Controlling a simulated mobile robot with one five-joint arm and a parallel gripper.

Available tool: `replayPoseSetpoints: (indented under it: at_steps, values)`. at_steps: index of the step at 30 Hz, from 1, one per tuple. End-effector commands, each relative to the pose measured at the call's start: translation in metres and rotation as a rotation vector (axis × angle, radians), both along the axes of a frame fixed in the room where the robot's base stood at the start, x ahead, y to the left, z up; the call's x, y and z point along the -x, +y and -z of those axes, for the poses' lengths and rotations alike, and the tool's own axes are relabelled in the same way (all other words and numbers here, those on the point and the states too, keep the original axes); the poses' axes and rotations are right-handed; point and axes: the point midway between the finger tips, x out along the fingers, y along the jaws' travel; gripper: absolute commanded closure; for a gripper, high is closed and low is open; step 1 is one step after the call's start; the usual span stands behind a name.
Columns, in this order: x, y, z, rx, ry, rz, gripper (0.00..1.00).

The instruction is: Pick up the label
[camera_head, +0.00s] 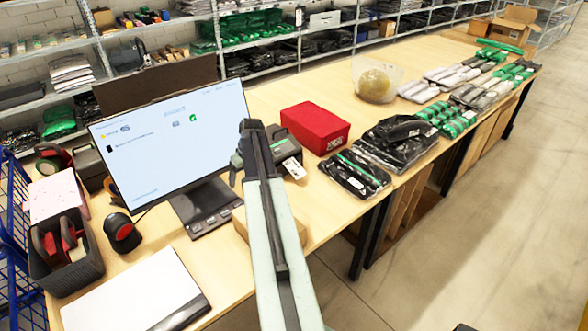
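A small white label (294,168) sticks out at the front of a dark label printer (281,148) on the table, just right of my arm. My pale green and dark arm (268,230) rises from the bottom edge and hides the printer's left side. A small grey-green part (236,166), perhaps of my gripper, shows left of the arm link. The fingertips are hidden behind the link, so I cannot tell whether they are open or shut. The label is apart from the visible parts of my arm.
A monitor (172,141) stands left of my arm, with a scanner (123,232) and a dark bin (72,254) nearby. The table's front edge (345,222) is below the label.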

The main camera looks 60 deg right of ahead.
Motion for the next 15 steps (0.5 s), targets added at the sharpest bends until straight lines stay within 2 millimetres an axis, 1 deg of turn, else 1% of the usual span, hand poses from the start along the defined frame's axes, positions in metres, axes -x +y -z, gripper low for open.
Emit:
replayPoseSetpoints:
  at_steps: [1, 2, 3, 6, 8, 10, 12, 15]
  values:
    - [0.022, -0.06, -0.003, 0.015, -0.024, 0.039, 0.2]
    - [0.037, -0.087, -0.005, 0.024, -0.038, 0.052, 0.2]
    - [0.056, -0.118, -0.007, 0.039, -0.054, 0.068, 0.2]
    - [0.096, -0.174, -0.01, 0.067, -0.081, 0.098, 0.2]
    - [0.113, -0.193, -0.011, 0.08, -0.09, 0.108, 0.2]
    - [0.123, -0.205, -0.012, 0.088, -0.096, 0.113, 0.2]
    - [0.127, -0.208, -0.012, 0.092, -0.098, 0.114, 0.2]
    - [0.126, -0.208, -0.007, 0.092, -0.098, 0.114, 0.2]
